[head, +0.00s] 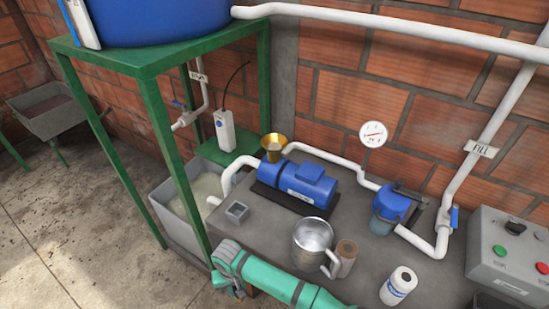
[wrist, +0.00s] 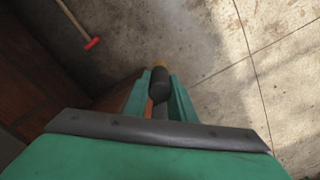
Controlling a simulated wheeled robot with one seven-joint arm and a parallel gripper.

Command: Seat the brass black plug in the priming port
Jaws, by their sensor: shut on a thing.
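My gripper (wrist: 159,82) shows in the wrist view with its two green fingers closed on the black plug (wrist: 159,88). The plug's brass-coloured end points away from the gripper. Bare floor lies beyond the plug. In the head view my green arm runs along the bottom edge; the plug cannot be made out there. The blue pump (head: 306,184) lies on the grey bench. A brass funnel (head: 273,142) stands upright at the pump's left end, next to white pipes. The priming port itself cannot be made out, and the funnel may cover it. The plug is apart from the pump.
A green stand (head: 152,120) rises at left, a control box (head: 508,256) at right. White pipes cross behind.

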